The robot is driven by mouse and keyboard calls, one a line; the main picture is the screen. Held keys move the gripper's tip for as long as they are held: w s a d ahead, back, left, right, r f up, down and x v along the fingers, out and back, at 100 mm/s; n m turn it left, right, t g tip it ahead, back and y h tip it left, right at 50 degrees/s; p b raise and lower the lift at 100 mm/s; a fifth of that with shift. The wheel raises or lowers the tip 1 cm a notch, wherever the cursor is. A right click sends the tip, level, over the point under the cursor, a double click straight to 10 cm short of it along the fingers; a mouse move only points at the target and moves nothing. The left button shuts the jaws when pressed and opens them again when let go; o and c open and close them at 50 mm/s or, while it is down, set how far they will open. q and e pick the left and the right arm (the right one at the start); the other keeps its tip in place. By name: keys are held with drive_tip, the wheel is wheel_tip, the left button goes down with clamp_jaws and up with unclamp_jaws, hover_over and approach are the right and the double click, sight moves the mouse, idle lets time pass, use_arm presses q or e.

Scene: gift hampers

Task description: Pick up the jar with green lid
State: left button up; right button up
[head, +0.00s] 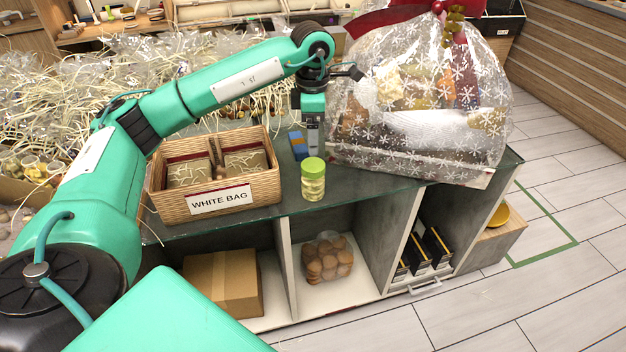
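The jar with the green lid (313,180) stands upright on the dark counter top, near its front edge. It is clear, with pale contents and a bright green lid. My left arm reaches in from the left, and my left gripper (312,140) points down just behind and above the jar, apart from the lid as far as I can tell. Its fingers are seen edge-on, so their opening does not show. My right gripper is not in view.
A wicker basket (270,187) labelled "WHITE BAG" stands left of the jar. A small blue box (298,146) is close behind it. A large wrapped hamper (420,135) stands to the right. Shelves below hold a cardboard box (222,283) and a cookie pack (326,258).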

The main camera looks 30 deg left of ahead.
sight(313, 164)
use_arm(q)
wheel_tip(313, 164, down, 9)
drive_tip(key=shift+r+p, duration=0.1)
drive_tip(key=shift+p, duration=0.25)
drive_tip(key=f, duration=0.2)
drive_tip(key=f+p, duration=0.1)
drive_tip(key=f, duration=0.2)
drive_tip(key=shift+s+d, duration=0.1)
drive_tip(key=shift+d, duration=0.1)
drive_tip(key=shift+r, duration=0.1)
drive_tip(key=c, duration=1.3)
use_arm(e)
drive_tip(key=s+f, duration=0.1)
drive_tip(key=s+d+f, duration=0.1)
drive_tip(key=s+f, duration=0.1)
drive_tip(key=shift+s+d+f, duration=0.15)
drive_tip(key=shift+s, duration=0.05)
